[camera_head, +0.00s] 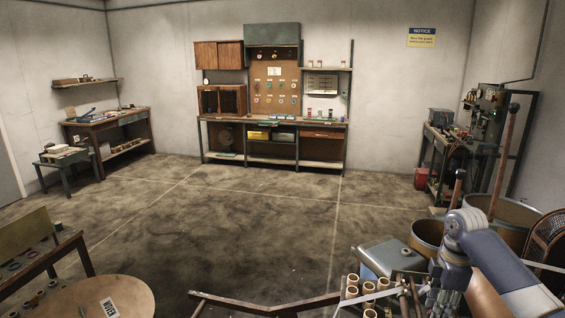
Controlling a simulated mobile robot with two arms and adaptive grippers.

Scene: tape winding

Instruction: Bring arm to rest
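My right arm (495,262) comes in from the right at the lower right of the head view, bent so that its hand points down. My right gripper (441,298) hangs at the bottom edge, beside a cluster of tan tubes (368,288). Its fingertips are small and partly cut off, so I cannot tell whether it is open or shut or touches anything. My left arm and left gripper are not in view.
Large bins (510,212) and a grey box (390,258) crowd the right arm. A round table (85,300) stands at the lower left. A wooden rail (262,307) crosses the bottom. Workbenches line the walls. The middle floor (240,235) is clear.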

